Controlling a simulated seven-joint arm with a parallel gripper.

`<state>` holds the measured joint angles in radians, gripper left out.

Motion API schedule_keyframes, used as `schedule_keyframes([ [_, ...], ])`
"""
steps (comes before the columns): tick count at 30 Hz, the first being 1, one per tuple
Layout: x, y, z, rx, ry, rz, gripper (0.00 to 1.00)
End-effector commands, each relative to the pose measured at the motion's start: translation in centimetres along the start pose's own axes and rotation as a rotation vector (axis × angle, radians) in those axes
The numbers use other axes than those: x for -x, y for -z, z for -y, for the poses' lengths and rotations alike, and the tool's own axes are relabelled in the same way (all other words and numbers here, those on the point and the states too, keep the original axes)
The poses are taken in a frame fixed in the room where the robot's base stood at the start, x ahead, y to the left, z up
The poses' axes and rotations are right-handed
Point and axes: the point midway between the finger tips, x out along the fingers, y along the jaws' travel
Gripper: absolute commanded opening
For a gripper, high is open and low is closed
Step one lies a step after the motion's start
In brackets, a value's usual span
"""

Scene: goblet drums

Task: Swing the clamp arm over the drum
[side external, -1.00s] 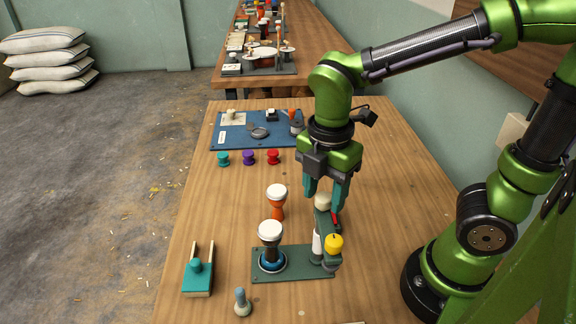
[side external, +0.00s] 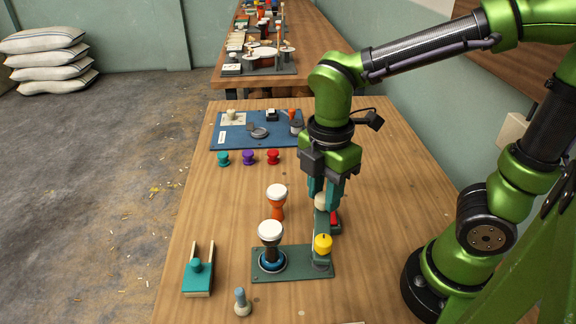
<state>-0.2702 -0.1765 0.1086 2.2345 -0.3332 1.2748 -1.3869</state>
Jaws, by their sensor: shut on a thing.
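The drum (side external: 270,243), with a white head and dark body, stands upright in a blue ring on the left of a green base plate (side external: 296,277). The green clamp arm (side external: 321,224) is at the plate's right end, with a yellow knob (side external: 323,243) near its front end. It points toward the back, beside the drum and not over it. My gripper (side external: 322,197) points down and is shut on the pale knob (side external: 320,201) at the arm's far end. The fingers partly hide this knob.
An orange drum (side external: 277,201) stands behind the plate. A red-topped dark block (side external: 335,220) is close right of the clamp arm. Coloured spools and a blue board (side external: 235,143) are farther back.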

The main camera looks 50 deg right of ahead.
Motion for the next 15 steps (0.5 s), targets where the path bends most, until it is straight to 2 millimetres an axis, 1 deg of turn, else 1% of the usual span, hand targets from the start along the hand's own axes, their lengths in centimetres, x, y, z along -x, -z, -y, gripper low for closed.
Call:
schedule_keyframes([
  [15,0.08,-0.03,0.00,-0.481,0.000,-0.001,0.00],
])
